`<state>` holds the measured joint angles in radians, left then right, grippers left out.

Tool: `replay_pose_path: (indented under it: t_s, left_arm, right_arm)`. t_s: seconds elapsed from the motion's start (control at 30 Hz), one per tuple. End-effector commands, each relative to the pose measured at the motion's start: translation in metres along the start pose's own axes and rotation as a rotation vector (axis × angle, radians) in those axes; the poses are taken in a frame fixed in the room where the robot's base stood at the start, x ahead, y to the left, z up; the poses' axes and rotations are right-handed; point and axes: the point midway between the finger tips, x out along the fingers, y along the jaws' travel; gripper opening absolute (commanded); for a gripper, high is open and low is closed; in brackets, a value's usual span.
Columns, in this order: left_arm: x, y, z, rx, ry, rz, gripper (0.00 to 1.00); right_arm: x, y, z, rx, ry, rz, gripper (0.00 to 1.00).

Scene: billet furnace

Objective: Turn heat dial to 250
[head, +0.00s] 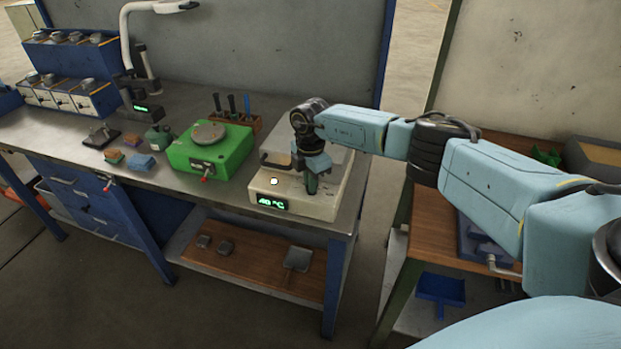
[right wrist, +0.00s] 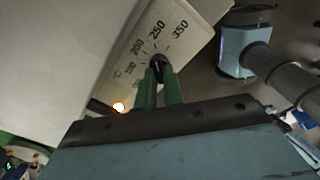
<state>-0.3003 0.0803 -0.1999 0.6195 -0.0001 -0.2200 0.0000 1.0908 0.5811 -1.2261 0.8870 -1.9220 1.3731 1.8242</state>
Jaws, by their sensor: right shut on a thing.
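The furnace (head: 326,205) is a cream box near the right end of the bench, with a green display (head: 272,204) that seems to read 40 °C. A lit round lamp (head: 274,181) sits above the display. My right gripper (head: 311,186) reaches down to the furnace front. In the right wrist view, its green fingers (right wrist: 160,80) are shut on the dark heat dial (right wrist: 158,61). Printed numbers, among them 200, 250 and 350, fan around the dial. The dial's pointer is hidden or too small to read. My left gripper is not in view.
A green device (head: 210,150) with a round plate stands left of the furnace. A wooden rack with tools (head: 234,119) is behind it. A shelf (head: 265,262) is below the bench.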

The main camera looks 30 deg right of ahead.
Motion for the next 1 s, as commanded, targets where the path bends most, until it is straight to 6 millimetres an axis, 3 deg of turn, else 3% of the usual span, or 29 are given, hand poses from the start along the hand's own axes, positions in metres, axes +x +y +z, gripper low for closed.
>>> replay_pose_path:
  t_s: [0.43, 0.5, 0.63, 1.0]
  left_arm:
    - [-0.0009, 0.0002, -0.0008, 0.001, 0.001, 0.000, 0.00]
    - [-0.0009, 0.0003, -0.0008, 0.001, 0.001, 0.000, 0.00]
    - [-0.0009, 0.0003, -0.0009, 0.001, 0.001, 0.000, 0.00]
    - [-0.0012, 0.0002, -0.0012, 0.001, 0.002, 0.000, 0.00]
  right_arm:
    - [-0.0023, 0.0017, 0.0024, 0.013, -0.003, 0.006, 0.00]
    - [-0.0024, 0.0016, 0.0023, 0.013, -0.003, 0.005, 0.16]
    - [-0.0016, 0.0011, 0.0017, 0.012, -0.002, 0.004, 0.31]
    - [-0.0078, 0.0010, 0.0008, 0.009, -0.001, 0.003, 0.31]
